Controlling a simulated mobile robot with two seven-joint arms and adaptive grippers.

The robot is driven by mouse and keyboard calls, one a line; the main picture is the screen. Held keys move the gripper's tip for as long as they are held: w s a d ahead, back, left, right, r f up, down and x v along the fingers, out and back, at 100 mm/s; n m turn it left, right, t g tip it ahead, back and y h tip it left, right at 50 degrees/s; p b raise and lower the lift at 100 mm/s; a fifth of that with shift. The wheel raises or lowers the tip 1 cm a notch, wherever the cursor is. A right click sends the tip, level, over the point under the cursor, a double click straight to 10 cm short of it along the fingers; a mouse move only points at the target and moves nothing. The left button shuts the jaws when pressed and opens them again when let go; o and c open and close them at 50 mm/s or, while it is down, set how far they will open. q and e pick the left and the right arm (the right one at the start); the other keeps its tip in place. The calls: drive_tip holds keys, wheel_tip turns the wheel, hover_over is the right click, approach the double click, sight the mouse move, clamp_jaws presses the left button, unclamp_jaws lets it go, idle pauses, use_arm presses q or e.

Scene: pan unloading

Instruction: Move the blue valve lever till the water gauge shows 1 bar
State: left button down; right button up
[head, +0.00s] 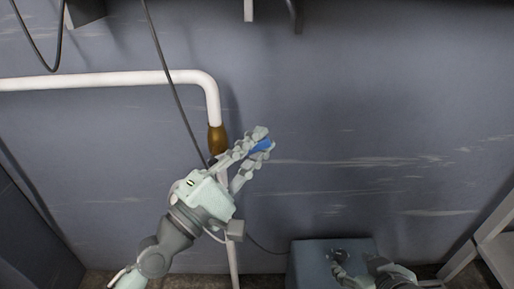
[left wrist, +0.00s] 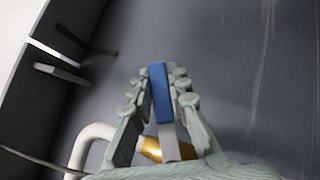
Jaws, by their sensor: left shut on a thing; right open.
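The blue valve lever (head: 262,147) shows between the fingers of my left gripper (head: 258,144) in the head view. In the left wrist view the lever (left wrist: 160,95) stands upright in the picture between both fingers, and my left gripper (left wrist: 160,78) is shut on it. A brass valve fitting (head: 217,139) sits at the lower end of the white pipe (head: 120,80); the gripper hides part of the valve. My right gripper (head: 341,264) is open and apart from the valve, low at the right. No water gauge can be made out in either view.
A grey-blue box (head: 308,262) stands at the wall's foot, under my right gripper. A dark cable (head: 165,70) hangs in front of the pipe. A pale frame (head: 495,235) stands at the right edge. The wall right of the lever is clear.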

use_arm(q)
drive_tip(key=shift+r, duration=0.1)
drive_tip(key=c, duration=1.4)
unclamp_jaws()
drive_tip(key=shift+c, duration=0.2)
drive_tip(key=v, duration=1.2)
